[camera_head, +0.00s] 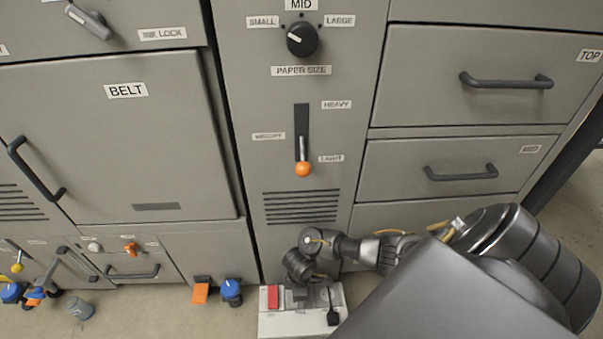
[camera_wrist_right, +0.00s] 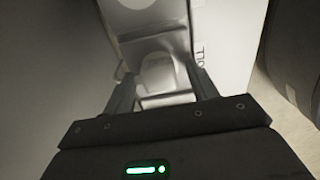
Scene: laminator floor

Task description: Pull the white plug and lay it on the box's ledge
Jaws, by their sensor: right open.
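The box (camera_head: 290,326) is a low white unit on the floor at the bottom middle of the head view, with a red switch (camera_head: 272,297) and a black plug (camera_head: 333,317) on it. My right gripper (camera_head: 302,294) reaches down over the box, between the red switch and the black plug. In the right wrist view my right gripper (camera_wrist_right: 162,82) is open, with a finger on each side of a pale rounded piece (camera_wrist_right: 159,76) that looks like the white plug. I cannot tell whether the fingers touch it. In the head view the gripper hides the plug. My left gripper is not in view.
The grey machine front (camera_head: 305,240) rises right behind the box. An orange tab (camera_head: 200,293) and a blue knob (camera_head: 231,290) stick out low to the left. A grey cylindrical item (camera_head: 80,309) is on the floor farther left. Bare floor lies between.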

